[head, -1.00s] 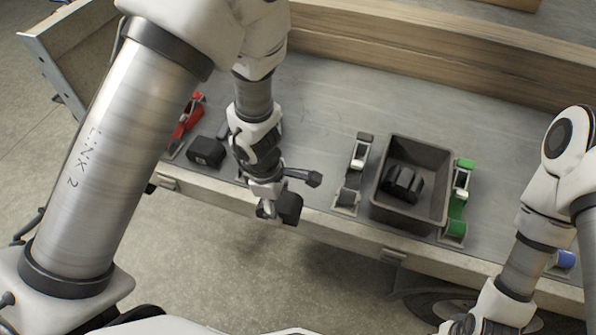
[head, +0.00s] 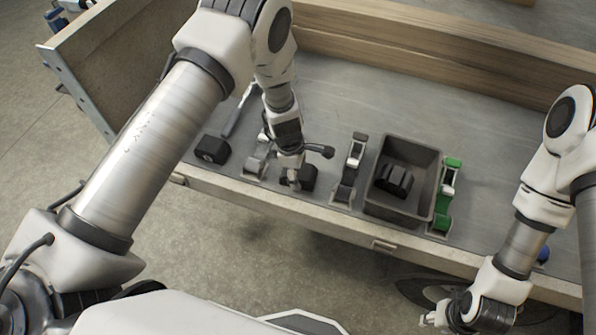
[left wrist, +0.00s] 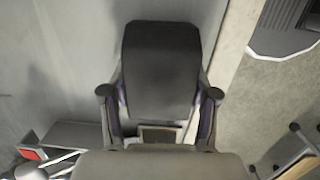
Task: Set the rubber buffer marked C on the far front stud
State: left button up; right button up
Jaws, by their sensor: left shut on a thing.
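My left gripper (head: 291,181) is shut on a black rubber buffer (head: 307,177), at the near edge of the trailer bed. In the left wrist view the buffer (left wrist: 160,65) sits between the two fingers (left wrist: 160,93), its dark face plain, with no letter legible. Another black buffer (head: 212,149) lies on the bed at the left. More black buffers (head: 393,180) lie in a dark tray (head: 432,170). I cannot make out the far front stud. My right gripper (head: 442,317) is low at the right, away from the bed; its jaws are unclear.
A grey bracket (head: 257,160) stands left of the held buffer and another grey bracket (head: 350,165) to its right. A green bracket (head: 444,197) stands right of the tray. A blue part (head: 543,254) is further right. Wooden boards (head: 430,70) line the back; the bed behind is clear.

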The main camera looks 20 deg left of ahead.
pick_arm(q)
jog(key=o, duration=1.4)
jog(key=shift+f, duration=0.15)
jog(key=shift+f, duration=0.15)
jog(key=r, duration=0.2)
jog(key=r+b, duration=0.1)
jog(key=r, duration=0.5)
jog(key=shift+s+a, duration=0.25)
jog(key=shift+a, duration=0.1)
jog(key=shift+f, duration=0.1)
